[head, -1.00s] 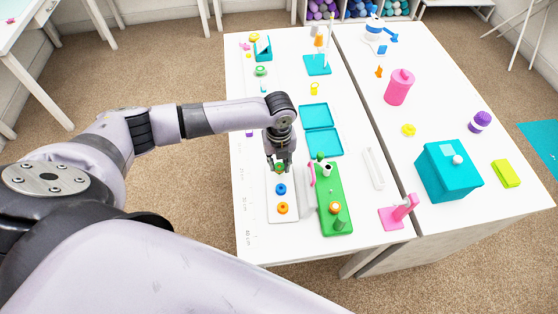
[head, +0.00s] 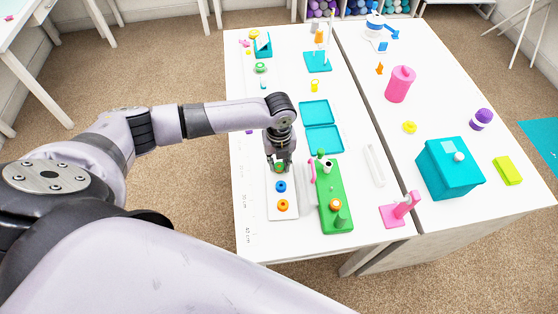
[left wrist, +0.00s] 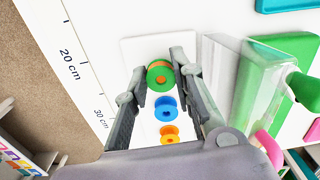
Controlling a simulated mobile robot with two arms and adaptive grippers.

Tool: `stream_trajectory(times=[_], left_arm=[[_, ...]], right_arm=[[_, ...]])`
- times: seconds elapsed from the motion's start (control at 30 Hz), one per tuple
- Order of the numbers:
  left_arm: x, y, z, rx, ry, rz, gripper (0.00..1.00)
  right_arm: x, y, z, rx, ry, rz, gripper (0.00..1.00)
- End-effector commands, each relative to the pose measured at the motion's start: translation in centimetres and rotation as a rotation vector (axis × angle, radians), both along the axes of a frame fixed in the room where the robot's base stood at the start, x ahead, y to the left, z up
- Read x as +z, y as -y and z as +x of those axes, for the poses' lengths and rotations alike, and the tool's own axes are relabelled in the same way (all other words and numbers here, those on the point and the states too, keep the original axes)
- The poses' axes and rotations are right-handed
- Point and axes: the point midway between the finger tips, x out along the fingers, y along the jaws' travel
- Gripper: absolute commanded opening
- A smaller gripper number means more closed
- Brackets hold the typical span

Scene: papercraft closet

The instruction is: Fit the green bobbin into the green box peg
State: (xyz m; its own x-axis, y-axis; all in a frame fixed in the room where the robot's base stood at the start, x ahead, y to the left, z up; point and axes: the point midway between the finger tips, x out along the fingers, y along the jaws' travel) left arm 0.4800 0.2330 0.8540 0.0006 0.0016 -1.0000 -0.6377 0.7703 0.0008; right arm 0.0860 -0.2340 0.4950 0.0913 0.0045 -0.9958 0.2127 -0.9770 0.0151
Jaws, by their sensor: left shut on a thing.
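The green bobbin (head: 279,168) with its orange centre is at the far end of the white tray (head: 290,214). My left gripper (head: 280,170) points down there and is shut on it. In the left wrist view the green bobbin (left wrist: 160,76) sits between the two fingertips. I cannot tell whether it still touches the tray. The green box (head: 334,188) stands just right of the tray, with upright green pegs and an orange bobbin on it. In the left wrist view only part of the green box (left wrist: 285,72) shows. My right gripper is not in view.
A blue bobbin (head: 281,187) and an orange bobbin (head: 283,205) lie on the tray. A clear lid (head: 306,190) lies between tray and box. A pink stand (head: 398,210), a white holder (head: 374,166) and a teal open case (head: 323,140) are nearby.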

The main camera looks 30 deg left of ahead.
Motion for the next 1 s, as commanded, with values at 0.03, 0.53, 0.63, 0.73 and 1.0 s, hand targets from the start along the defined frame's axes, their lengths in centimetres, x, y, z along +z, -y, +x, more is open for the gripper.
stream_trajectory(times=[0.03,0.53,0.63,0.73,1.0], left_arm=[[-0.24,0.01,-0.02,0.000,0.000,0.000,0.00],[-1.00,0.03,0.00,0.000,0.001,-0.001,0.32],[-0.99,0.01,0.00,0.000,0.001,-0.001,0.39],[-0.99,0.01,0.00,0.000,0.001,-0.001,0.45],[-0.98,0.00,0.00,0.000,0.000,0.000,0.47]], right_arm=[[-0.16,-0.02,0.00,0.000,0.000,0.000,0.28],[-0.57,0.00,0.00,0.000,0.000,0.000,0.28],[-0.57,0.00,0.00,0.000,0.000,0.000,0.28],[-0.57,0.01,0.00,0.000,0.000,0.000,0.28],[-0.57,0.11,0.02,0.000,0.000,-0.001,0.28]])
